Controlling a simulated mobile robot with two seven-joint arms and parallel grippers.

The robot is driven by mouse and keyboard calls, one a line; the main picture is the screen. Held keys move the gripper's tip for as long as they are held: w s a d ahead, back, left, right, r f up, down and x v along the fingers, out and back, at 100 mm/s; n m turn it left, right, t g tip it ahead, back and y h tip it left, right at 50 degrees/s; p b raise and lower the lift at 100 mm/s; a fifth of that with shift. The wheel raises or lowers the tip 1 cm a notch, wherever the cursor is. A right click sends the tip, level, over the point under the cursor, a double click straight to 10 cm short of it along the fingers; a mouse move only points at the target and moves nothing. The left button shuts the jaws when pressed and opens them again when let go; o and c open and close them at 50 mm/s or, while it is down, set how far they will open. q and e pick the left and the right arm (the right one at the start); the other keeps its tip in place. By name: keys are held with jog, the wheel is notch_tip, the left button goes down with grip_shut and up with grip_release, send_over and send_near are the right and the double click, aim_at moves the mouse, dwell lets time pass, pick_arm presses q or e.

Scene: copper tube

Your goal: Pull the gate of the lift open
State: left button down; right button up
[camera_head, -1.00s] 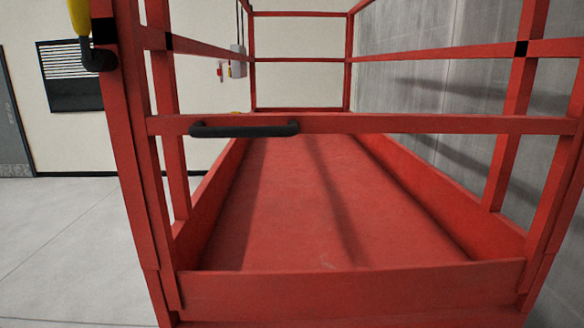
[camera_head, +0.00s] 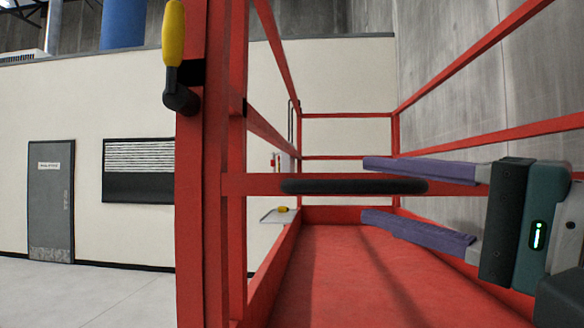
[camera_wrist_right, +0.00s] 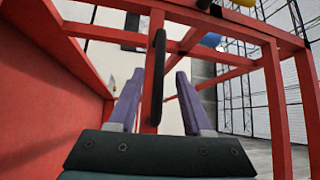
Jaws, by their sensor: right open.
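The red gate of the lift (camera_head: 262,185) has a top bar running level from the red post to behind my right gripper. It looks shut against the post. A black bar handle (camera_head: 310,187) is on that bar. My right gripper (camera_head: 363,189) comes in from the right, open, with one purple finger above and one below the handle's right part. In the right wrist view the handle (camera_wrist_right: 159,62) shows upright between the two spread fingers (camera_wrist_right: 160,74); I see no finger touching it. My left gripper is not in view.
A yellow-gripped lever (camera_head: 173,35) with a black base is on the red post left of the gate. Red rails enclose the lift's floor (camera_head: 335,275). A grey wall is on the right. Free floor (camera_head: 90,295) lies left, before a grey door (camera_head: 51,205).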

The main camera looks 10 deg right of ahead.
aim_at(358, 189)
jog(key=p+x, duration=0.1)
jog(key=x, duration=0.3)
jog(key=shift+w+a, duration=0.15)
jog(key=shift+w, duration=0.2)
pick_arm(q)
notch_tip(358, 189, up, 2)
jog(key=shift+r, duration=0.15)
pick_arm(e)
jog(key=shift+c, duration=0.3)
grip_shut()
dwell(0.5)
